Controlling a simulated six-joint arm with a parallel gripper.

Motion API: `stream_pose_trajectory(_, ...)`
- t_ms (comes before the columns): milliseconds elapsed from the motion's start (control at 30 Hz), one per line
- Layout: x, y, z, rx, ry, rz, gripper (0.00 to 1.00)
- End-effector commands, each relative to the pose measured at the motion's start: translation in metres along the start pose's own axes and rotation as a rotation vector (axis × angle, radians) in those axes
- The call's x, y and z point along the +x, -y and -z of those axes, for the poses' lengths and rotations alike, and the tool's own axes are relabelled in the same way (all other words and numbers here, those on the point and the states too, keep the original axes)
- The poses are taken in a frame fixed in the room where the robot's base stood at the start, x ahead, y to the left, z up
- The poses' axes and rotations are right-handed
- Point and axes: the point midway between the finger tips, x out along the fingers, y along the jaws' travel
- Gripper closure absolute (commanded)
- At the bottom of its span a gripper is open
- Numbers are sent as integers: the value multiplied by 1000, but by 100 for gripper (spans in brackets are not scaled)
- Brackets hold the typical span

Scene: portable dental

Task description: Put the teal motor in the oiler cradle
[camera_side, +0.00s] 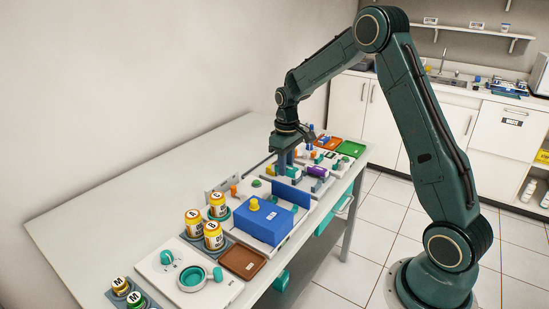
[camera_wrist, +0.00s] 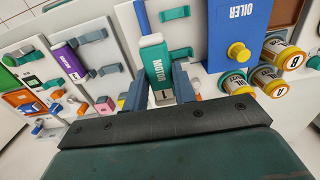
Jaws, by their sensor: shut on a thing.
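My gripper (camera_wrist: 158,76) is shut on the teal motor (camera_wrist: 153,55), a teal block with a white end, lettered "MOTOR". In the side view my gripper (camera_side: 287,160) points down over the table, behind the blue oiler. The blue oiler box (camera_wrist: 230,32), with a yellow knob, is right of the motor in the wrist view; it also shows in the side view (camera_side: 258,224). Teal brackets (camera_wrist: 176,13) stand on a white plate between motor and oiler; I cannot tell whether they are the cradle. Whether the motor touches anything beneath is unclear.
A purple motor (camera_wrist: 68,61) lies left of my gripper in the wrist view. Yellow jars (camera_side: 213,236), a brown tray (camera_side: 243,262) and a white board with teal parts (camera_side: 190,278) are nearer the camera. The table's left side (camera_side: 110,200) is clear.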

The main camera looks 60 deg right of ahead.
Motion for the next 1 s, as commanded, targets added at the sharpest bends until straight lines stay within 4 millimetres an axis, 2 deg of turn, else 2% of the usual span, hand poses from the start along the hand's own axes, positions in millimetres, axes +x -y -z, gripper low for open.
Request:
stream_pose_trajectory(100, 14, 21, -5, -3, 2, 0, 97)
stream_pose_trajectory(300, 25, 36, -9, 0, -1, -1, 97)
stream_pose_trajectory(667, 28, 37, -10, 0, 0, 0, 97)
stream_pose_trajectory(1000, 44, 36, -10, 0, 2, 0, 97)
